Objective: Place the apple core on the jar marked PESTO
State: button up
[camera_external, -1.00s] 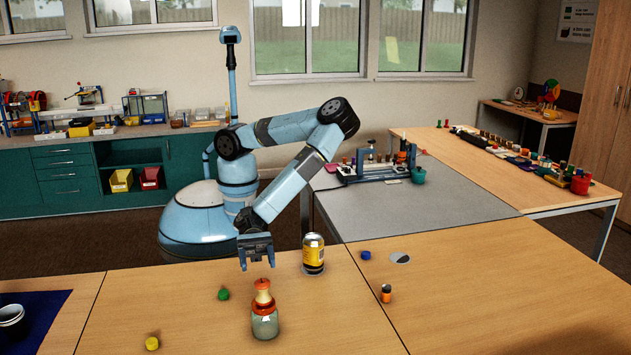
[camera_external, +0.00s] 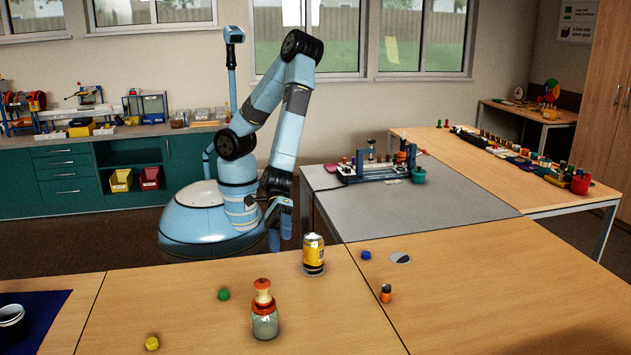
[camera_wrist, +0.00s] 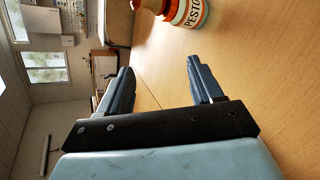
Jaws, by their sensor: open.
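The apple core (camera_external: 263,291), pale in the middle with red-orange ends, stands upright on the orange-red lid of a squat glass jar (camera_external: 265,325) near the front of the table. In the wrist view the jar (camera_wrist: 193,12) shows at the top edge with PESTO on its label. Only a small orange part by the jar's lid, probably the apple core, shows there, cut off by the edge. My gripper (camera_external: 280,240) hangs behind the table's far edge, well apart from the jar. In the wrist view my gripper (camera_wrist: 157,68) has its fingers spread with nothing between them.
A yellow-labelled can (camera_external: 313,256) stands behind and right of the jar. Green (camera_external: 223,294), yellow (camera_external: 152,343) and blue (camera_external: 366,255) pieces and a small orange jar (camera_external: 386,293) lie or stand around. A dark blue mat (camera_external: 50,305) is at left. Much of the tabletop is clear.

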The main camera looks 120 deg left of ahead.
jog(key=s+a+r+m+y, duration=0.35)
jog(key=a+r, duration=0.55)
jog(key=a, duration=0.3)
jog(key=s+a+r+m+y, duration=0.2)
jog(key=a+r+m+y, duration=0.45)
jog(key=a, duration=0.65)
jog(key=s+a+r+m+g, duration=0.1)
jog(key=s+a+r, duration=0.5)
jog(key=s, duration=0.5)
jog(key=s+a+r+m+g, duration=0.1)
jog(key=s+a+r, duration=0.4)
jog(key=s, duration=0.6)
jog(key=shift+a+r+m, duration=0.4)
jog(key=shift+a, duration=0.8)
